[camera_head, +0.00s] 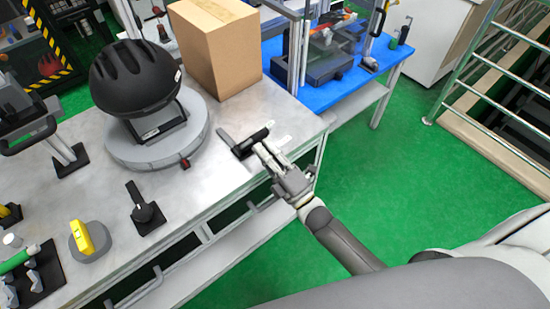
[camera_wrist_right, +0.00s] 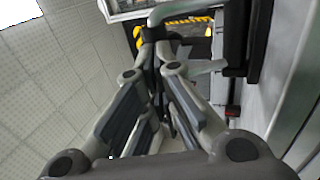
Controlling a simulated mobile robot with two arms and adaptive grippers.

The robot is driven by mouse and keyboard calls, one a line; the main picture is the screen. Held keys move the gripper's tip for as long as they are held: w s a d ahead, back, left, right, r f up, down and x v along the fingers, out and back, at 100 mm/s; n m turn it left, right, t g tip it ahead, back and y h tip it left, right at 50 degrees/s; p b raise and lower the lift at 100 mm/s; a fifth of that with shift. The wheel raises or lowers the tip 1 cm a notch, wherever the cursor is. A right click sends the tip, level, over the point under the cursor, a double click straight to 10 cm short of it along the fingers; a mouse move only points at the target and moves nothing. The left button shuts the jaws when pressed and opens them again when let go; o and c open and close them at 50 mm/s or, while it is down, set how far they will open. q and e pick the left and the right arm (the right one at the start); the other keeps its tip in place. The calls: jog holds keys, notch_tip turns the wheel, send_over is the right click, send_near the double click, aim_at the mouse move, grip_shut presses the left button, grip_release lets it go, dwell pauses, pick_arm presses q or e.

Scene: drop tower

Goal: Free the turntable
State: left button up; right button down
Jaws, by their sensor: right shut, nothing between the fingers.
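The turntable (camera_head: 127,152) is a thick light-grey disc on the metal workbench. A black helmet (camera_head: 132,78) sits on it on a dark tilted stand. A small red part (camera_head: 185,163) shows at the disc's front right edge. Right of the disc, a black device with a grey bar (camera_head: 228,138) lies near the bench's right edge. My right gripper (camera_head: 262,147) is shut and empty at this device; I cannot tell whether it touches. In the wrist view its fingers (camera_wrist_right: 158,62) meet near a grey bent bar (camera_wrist_right: 178,16). My left gripper is not in view.
A cardboard box (camera_head: 218,50) stands behind the turntable. A black rotary lever (camera_head: 146,210), a yellow-topped block (camera_head: 88,240) and other fixtures stand front left. A blue table (camera_head: 345,90) is behind right. The green floor right of the bench is clear.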

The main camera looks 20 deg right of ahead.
aim_at(257, 136)
jog(key=shift+w+a, duration=0.1)
jog(key=shift+w, duration=0.05)
jog(key=shift+r, duration=0.1)
jog(key=shift+w+r+p, duration=0.1)
jog(key=shift+r+p, duration=0.2)
jog(key=shift+p, duration=0.35)
jog(key=w+r+g+p, duration=0.1)
jog(key=g+p, duration=0.1)
jog(key=p, duration=0.2)
jog(key=w+r+g+h+p, duration=0.1)
jog(key=p, duration=0.4)
jog(key=shift+w+a+r+g, duration=0.2)
jog(key=shift+a+r+g, duration=0.2)
jog(key=shift+w+a+h+p, duration=0.15)
jog(key=shift+w+h+p, duration=0.1)
jog(key=shift+h+p, duration=0.05)
jog(key=shift+w+a, duration=0.1)
jog(key=shift+w, duration=0.25)
jog(key=x, duration=0.3)
jog(key=shift+r+b, duration=0.2)
jog(key=shift+b, duration=0.2)
jog(key=shift+b+x, duration=0.95)
jog(key=shift+x, duration=0.75)
